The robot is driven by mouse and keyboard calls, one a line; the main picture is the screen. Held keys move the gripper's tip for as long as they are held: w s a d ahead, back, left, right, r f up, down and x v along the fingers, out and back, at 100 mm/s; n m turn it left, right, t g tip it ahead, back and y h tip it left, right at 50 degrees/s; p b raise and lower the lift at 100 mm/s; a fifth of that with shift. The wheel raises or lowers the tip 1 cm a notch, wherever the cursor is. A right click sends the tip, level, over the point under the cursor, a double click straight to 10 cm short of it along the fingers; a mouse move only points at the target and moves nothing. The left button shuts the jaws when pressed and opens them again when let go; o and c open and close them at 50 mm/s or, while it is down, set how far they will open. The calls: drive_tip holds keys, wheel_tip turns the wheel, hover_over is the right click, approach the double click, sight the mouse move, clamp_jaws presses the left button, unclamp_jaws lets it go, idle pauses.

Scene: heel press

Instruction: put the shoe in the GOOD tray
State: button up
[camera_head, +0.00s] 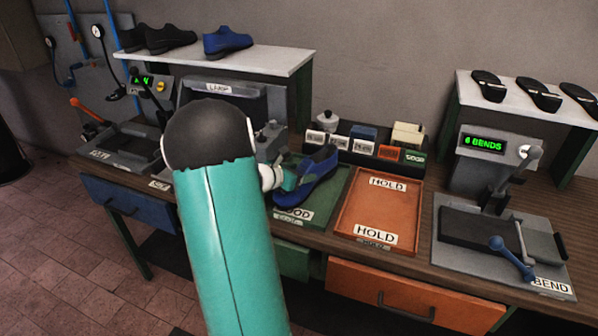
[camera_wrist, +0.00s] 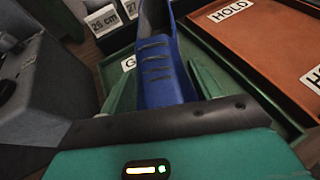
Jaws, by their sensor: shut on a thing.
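The blue shoe (camera_head: 310,178) is at the green GOOD tray (camera_head: 322,208), over its floor in the head view; I cannot tell whether its sole touches the tray. My gripper (camera_head: 288,180) is shut on the shoe, partly hidden by my own arm. In the wrist view the shoe (camera_wrist: 162,72) stands between the green fingers of my gripper (camera_wrist: 155,90), its far end out of the frame. The green tray (camera_wrist: 205,68) shows around it, with its label partly covered.
The orange HOLD tray (camera_head: 378,212) lies just right of the green tray. Size cards and small boxes (camera_head: 364,138) stand behind. The BEND machine (camera_head: 500,235) is at right, the LAMP station (camera_head: 225,95) at left. Shoes stand on the left shelf (camera_head: 270,60).

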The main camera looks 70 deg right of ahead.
drive_tip(key=shift+f, duration=0.35)
drive_tip(key=o, duration=1.4)
drive_tip(key=shift+f, duration=0.1)
drive_tip(key=shift+o, duration=0.2)
